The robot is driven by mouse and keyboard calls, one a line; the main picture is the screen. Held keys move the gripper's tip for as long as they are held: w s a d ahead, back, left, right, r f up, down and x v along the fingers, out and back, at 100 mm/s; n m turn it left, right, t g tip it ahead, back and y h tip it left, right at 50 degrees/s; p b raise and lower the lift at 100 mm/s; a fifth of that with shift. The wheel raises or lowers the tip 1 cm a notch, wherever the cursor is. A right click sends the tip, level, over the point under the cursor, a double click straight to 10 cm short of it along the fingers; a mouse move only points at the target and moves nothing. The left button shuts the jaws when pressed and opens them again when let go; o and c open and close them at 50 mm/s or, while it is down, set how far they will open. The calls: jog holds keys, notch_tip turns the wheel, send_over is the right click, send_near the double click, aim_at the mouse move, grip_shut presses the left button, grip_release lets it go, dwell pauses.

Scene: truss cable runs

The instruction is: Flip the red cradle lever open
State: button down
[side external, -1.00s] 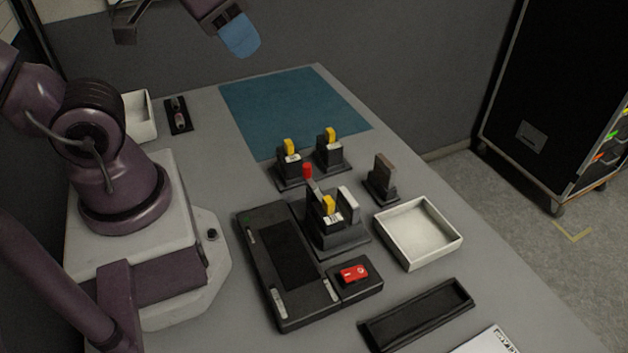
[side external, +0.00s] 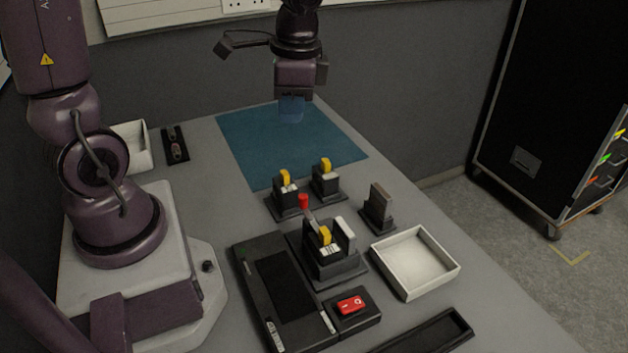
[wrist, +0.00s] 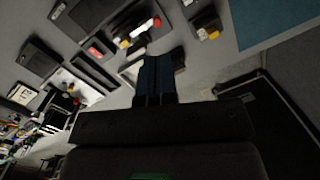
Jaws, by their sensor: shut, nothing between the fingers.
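The red-tipped lever (side external: 304,202) rises on a grey arm from the black cradle (side external: 336,262), leaning up and to the left in the side view. The cradle also carries a yellow piece (side external: 324,235) and a pale upright block (side external: 345,233). My gripper (side external: 291,110) has blue fingers pointing down, high over the blue mat and well apart from the lever. In the wrist view the fingers (wrist: 155,75) are together and empty. A small red tip, probably the lever (wrist: 156,20), shows just above them there.
Two yellow-topped black holders (side external: 287,197) (side external: 327,181) stand just behind the lever. A black box with a red switch (side external: 350,305) lies in front, and a white tray (side external: 415,263) is at the right. The blue mat (side external: 270,150) is clear.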

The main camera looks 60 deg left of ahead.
jog(key=w+a+f+m+g+h, duration=0.1)
jog(key=w+f+m, duration=0.2)
jog(key=m, duration=1.1)
jog(key=w+a+f+m+g+h, duration=0.1)
jog(key=w+f+m, duration=0.3)
jog(key=w+m, duration=0.4)
jog(key=shift+w+a+m+g+h, duration=0.3)
jog(key=shift+a+m+g, duration=0.3)
jog(key=shift+m, duration=2.3)
jog(key=shift+d+f, duration=0.1)
jog(key=s+d+f, duration=0.2)
jog(key=s+f, duration=0.5)
jog(key=f, duration=0.2)
jog(key=shift+s+d+f, duration=0.15)
jog(key=shift+s+d, duration=0.05)
jog(key=shift+d, duration=0.05)
